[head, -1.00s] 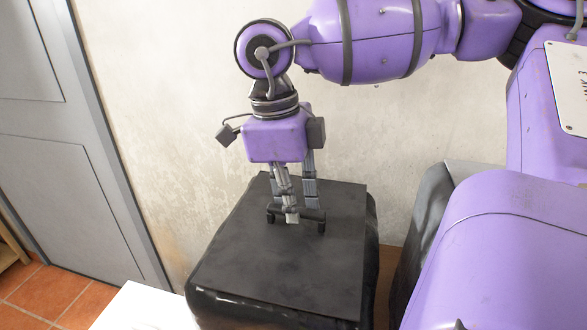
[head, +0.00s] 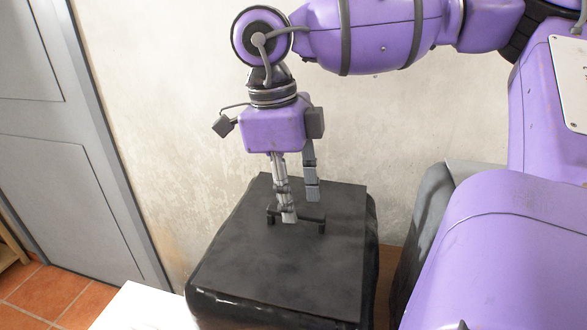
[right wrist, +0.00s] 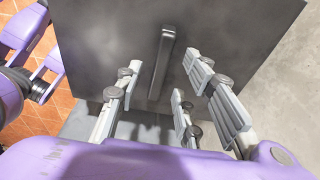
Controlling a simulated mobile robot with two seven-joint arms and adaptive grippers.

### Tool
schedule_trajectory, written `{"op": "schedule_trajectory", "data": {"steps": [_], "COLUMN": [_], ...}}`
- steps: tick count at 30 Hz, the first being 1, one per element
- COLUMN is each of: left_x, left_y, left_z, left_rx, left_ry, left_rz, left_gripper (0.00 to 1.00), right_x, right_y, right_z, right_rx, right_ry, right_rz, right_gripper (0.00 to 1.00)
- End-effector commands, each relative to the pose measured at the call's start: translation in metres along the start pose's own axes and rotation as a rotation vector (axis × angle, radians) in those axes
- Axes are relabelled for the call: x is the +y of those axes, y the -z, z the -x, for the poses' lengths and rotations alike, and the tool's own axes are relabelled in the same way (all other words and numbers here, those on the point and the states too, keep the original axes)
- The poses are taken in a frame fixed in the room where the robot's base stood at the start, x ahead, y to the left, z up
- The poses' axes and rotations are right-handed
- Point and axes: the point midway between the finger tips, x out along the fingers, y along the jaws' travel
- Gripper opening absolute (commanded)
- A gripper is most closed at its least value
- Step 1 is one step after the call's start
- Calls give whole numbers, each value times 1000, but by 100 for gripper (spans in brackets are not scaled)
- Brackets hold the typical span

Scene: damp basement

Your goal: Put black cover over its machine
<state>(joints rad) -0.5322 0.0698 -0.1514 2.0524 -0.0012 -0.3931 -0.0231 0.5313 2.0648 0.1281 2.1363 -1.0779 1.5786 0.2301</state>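The black cover (head: 250,265) has a flat matte top and dark glossy sides. It rests level, and any machine under it is hidden. A dark bar handle (head: 305,219) stands on its top and also shows in the right wrist view (right wrist: 161,65). My right gripper (head: 300,208) points down over the handle from above. Its fingers are spread wide, and in the right wrist view (right wrist: 170,95) they stand apart on either side of the handle's line with nothing held. My left gripper is not seen in the head view.
A pale wall (head: 180,120) stands close behind the cover. A grey door (head: 60,150) is at the left, over orange floor tiles (head: 75,295). A white flat surface (head: 140,310) lies at the front left. Another dark-sided box (head: 430,210) stands to the right.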

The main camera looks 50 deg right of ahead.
Motion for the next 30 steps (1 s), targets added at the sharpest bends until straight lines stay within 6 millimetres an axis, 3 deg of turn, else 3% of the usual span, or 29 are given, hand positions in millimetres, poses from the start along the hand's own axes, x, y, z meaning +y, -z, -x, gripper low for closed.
{"op": "schedule_trajectory", "data": {"steps": [9, 15, 30], "left_x": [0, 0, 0], "left_y": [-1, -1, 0], "left_z": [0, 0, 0], "left_rx": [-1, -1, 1], "left_ry": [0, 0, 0], "left_rz": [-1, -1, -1], "left_gripper": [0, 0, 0], "right_x": [-1, 0, 0], "right_y": [0, 0, 0], "right_z": [69, 96, 103], "right_rx": [-1, -1, 0], "right_ry": [5, 2, 1], "right_rz": [-2, -1, 2], "right_gripper": [35, 35, 35]}}
